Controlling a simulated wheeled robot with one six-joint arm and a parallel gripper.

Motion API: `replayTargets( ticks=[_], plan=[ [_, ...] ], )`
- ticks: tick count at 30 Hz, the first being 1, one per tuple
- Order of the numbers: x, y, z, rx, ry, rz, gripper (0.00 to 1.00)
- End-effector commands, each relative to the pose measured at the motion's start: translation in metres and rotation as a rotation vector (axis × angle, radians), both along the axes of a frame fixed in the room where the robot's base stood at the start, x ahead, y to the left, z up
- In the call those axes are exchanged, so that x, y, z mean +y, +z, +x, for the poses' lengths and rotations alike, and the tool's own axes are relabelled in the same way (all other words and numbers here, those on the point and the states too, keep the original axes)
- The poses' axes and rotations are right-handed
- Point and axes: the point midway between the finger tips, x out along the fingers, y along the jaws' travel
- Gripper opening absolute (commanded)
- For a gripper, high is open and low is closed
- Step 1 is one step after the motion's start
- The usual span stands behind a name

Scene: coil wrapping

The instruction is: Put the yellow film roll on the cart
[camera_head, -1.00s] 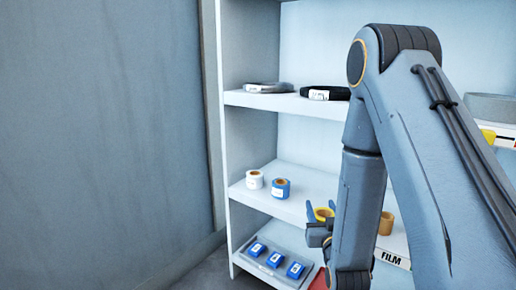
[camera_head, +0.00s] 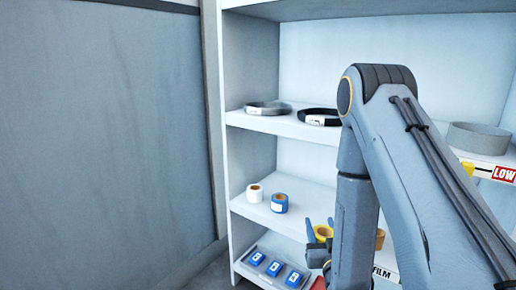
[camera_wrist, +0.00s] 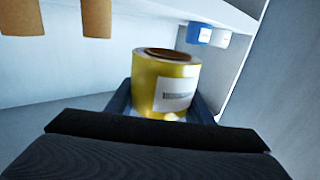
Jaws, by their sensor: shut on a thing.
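The yellow film roll (camera_wrist: 150,85) is between the fingers of my gripper (camera_wrist: 160,108) in the wrist view, with a white barcode label and a brown core. My gripper is shut on it. In the head view the yellow roll (camera_head: 322,232) shows between the fingertips of my gripper (camera_head: 320,236), at the front of the film shelf and partly hidden by my arm. The cart is not in view.
A white roll (camera_head: 254,193) and a blue roll (camera_head: 279,203) stand on the film shelf (camera_head: 300,218). A tan roll (camera_head: 380,238) is partly behind my arm. Blue boxes (camera_head: 274,267) sit in a tray below. Coiled bands (camera_head: 268,107) lie on the shelf above.

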Motion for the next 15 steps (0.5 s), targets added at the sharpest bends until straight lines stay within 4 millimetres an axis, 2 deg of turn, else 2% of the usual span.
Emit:
replayTargets(
  ticks=[1,15],
  plan=[
    [0.0,0.01,-0.004,0.001,0.0,0.0,0.22],
    [0.0,0.046,-0.028,0.001,0.0,0.0,0.22]
  ],
)
